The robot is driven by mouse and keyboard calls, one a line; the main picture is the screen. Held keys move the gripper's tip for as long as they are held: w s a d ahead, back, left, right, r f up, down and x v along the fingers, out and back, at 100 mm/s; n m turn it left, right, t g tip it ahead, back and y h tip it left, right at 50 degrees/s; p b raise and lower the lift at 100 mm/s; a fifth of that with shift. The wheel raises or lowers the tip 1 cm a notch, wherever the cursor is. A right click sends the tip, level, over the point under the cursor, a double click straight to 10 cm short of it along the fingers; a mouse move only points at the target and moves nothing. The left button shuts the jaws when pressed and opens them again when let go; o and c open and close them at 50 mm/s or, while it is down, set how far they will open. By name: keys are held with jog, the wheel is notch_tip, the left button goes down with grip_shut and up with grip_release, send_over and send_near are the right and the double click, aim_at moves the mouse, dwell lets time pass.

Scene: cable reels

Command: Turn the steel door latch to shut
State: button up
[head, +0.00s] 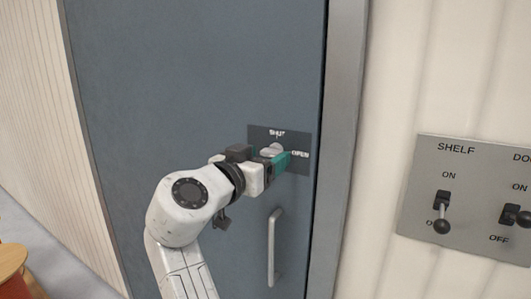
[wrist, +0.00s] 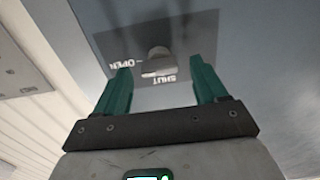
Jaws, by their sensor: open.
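The steel door latch (head: 271,149) is a small pale knob on a dark plate (head: 299,138) on the blue-grey door. The plate is lettered SHUT above the latch and OPEN to its right. My gripper (head: 279,158) is at the plate, its green fingers partly covering the latch in the head view. In the wrist view the plate (wrist: 127,45) appears upside down, and the latch (wrist: 156,59) lies ahead between the tips of my open gripper (wrist: 163,72). I cannot tell whether a finger touches it. Which mark the latch points to is unclear.
A vertical door handle (head: 272,247) is below the plate. The door frame (head: 346,150) stands to the right, then a pale wall with a switch panel (head: 468,200) lettered SHELF. A wooden round object (head: 12,262) is at the lower left.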

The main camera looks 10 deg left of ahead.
jog(key=shift+w+d, duration=0.2)
jog(key=shift+w, duration=0.2)
jog(key=c, duration=1.1)
jog(key=shift+o, duration=0.2)
